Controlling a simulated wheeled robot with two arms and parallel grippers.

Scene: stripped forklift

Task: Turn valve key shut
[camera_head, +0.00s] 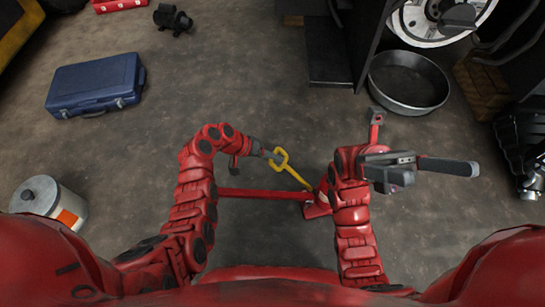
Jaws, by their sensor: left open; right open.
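The yellow valve key (293,174) has a loop-shaped head at its upper left end. Its shaft slants down right towards a red piece of equipment (316,209), partly hidden behind my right arm. My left gripper (268,155) is open, right beside the key's loop; I cannot tell whether it touches it. My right gripper (390,172) is open, to the right of the key and apart from it. A dark grey cylindrical part (448,166) extends right from around the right gripper; I cannot tell what it belongs to.
A red bar (265,194) runs left from the red equipment, below the key. A round metal pan (409,82) lies at upper right near dark machinery. A blue case (96,86) and a metal can (48,201) stand left.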

